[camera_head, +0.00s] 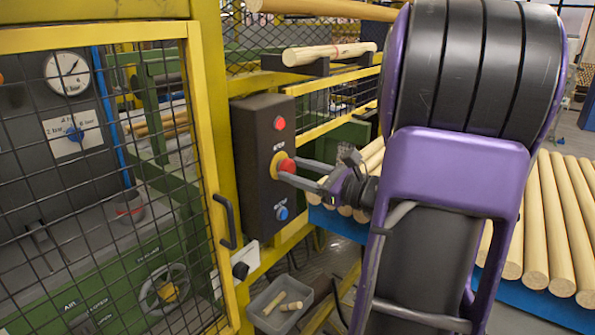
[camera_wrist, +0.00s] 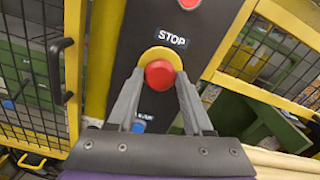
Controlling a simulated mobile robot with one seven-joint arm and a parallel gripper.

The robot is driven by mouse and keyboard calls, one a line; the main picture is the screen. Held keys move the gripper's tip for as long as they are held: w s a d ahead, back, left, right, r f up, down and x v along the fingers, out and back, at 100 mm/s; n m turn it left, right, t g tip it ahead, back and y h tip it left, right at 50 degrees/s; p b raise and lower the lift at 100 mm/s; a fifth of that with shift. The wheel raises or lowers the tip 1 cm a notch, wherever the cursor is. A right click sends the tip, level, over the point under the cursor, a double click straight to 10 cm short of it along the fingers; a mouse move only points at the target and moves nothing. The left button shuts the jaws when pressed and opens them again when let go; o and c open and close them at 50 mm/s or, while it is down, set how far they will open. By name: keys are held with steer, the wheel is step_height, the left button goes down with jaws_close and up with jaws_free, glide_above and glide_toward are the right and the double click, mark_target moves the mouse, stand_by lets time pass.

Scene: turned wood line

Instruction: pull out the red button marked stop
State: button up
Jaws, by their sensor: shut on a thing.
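The red stop button (camera_head: 287,165) sits on a yellow base on the front of a dark control box (camera_head: 252,190). In the wrist view the red stop button (camera_wrist: 160,75) lies below a label (camera_wrist: 173,39) reading STOP. My gripper (camera_head: 284,169) reaches the button from the right, and its two grey fingers are shut on the red head, one on each side. In the wrist view my gripper (camera_wrist: 159,85) hides part of the box below the button.
Another red button (camera_head: 279,123) is above and a blue button (camera_head: 282,213) below on the same box. A yellow-framed mesh door (camera_head: 195,100) with a black handle (camera_head: 224,221) stands left. A grey bin (camera_head: 279,304) with wood pieces is below. Wooden rods (camera_head: 555,220) lie right.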

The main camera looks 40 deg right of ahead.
jaws_close()
steer(key=shift+s, duration=0.1)
steer(key=shift+v, duration=0.75)
steer(key=shift+d+f, duration=0.1)
steer(key=o, duration=1.2)
jaws_free()
steer(key=shift+s, duration=0.1)
steer(key=v, duration=1.7)
steer(key=shift+s+d, duration=0.1)
steer(key=shift+s, duration=0.1)
